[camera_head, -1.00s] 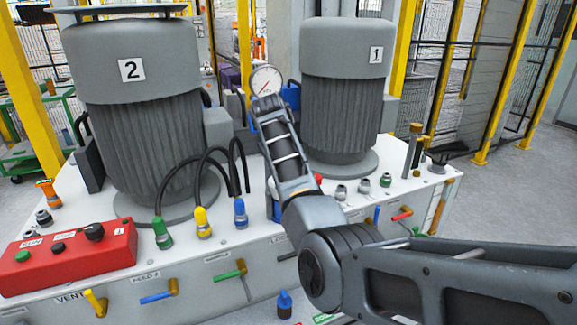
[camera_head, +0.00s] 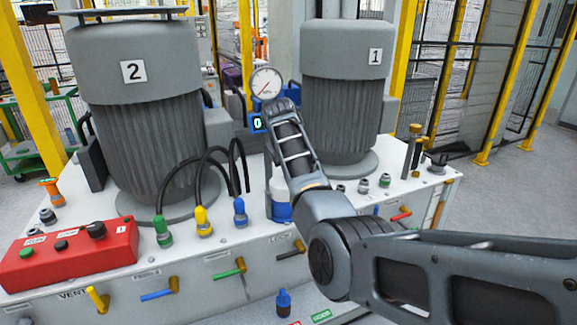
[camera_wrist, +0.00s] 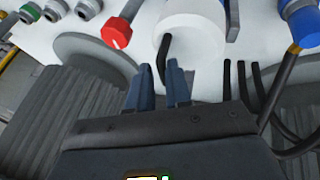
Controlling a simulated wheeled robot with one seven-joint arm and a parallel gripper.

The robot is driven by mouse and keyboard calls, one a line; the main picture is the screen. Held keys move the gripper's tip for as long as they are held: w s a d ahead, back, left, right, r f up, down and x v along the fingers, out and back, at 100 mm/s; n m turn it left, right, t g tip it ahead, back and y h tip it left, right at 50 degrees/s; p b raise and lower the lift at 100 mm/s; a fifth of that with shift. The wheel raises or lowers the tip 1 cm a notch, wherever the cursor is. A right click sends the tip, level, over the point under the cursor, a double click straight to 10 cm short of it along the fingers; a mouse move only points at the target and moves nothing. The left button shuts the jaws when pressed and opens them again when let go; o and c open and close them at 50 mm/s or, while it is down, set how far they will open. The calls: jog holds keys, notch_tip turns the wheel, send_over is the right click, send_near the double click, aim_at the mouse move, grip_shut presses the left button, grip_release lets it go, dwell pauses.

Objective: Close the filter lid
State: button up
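A white and blue cylinder (camera_head: 283,212) stands on the bench between the two motors, partly behind my arm; it seems to be the filter. In the wrist view a white round body (camera_wrist: 190,32) with a bent black piece (camera_wrist: 163,58) at its side lies just beyond my fingertips. I cannot tell for sure which part is the lid or how far it is open. In the head view the fingers are hidden behind my arm.
Motor 2 (camera_head: 140,120) and motor 1 (camera_head: 345,90) flank my arm. A pressure gauge (camera_head: 266,83) stands behind it. Black hoses with green, yellow and blue (camera_head: 240,212) connectors rise to the left. A red knob (camera_wrist: 117,33) shows close by in the wrist view.

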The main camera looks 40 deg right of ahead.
jog(key=o, duration=0.4)
jog(key=shift+f, duration=0.1)
jog(key=shift+c, duration=0.2)
jog(key=v, duration=0.7)
jog(key=shift+s+r+b, duration=0.15)
jog(key=shift+r+b, duration=0.15)
jog(key=shift+r, duration=0.05)
jog(key=shift+a, duration=0.15)
